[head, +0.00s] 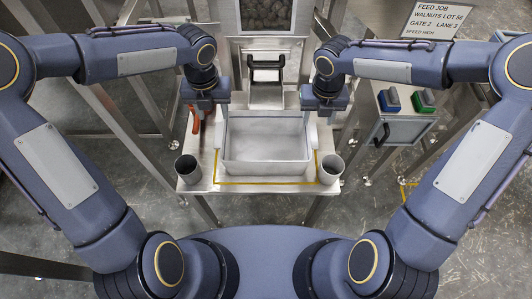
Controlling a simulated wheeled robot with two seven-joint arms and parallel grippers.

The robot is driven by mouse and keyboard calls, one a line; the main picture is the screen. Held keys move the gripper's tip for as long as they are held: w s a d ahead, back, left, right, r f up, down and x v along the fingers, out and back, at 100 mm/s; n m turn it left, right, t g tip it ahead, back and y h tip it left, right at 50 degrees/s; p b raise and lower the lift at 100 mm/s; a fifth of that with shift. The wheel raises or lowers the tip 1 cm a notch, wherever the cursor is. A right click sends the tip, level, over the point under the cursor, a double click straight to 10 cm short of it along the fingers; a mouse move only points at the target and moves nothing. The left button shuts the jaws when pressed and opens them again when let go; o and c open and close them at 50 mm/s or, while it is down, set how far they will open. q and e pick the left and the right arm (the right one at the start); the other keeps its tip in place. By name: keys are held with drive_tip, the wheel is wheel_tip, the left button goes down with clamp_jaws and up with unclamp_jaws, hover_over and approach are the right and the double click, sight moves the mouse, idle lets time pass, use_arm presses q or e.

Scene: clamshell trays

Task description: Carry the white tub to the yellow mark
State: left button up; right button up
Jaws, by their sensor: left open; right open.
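The white tub (265,168) stands upright and looks empty on a metal table, below a chute. A yellow outline (265,183) on the tabletop shows in front of the tub and along its sides. The tub's back part covers any line behind it. My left gripper (204,108) is open at the tub's left side, near its back left corner. My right gripper (325,108) is open at the right side, near the back right corner. Neither gripper visibly holds the tub; whether they touch it I cannot tell.
Grey cups stand at the table's front left (188,168) and front right (331,168) corners. An orange-red tool (196,121) is by my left gripper. A cabinet (405,130) with blue and green switches stands right.

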drive_tip(key=shift+r, duration=1.4)
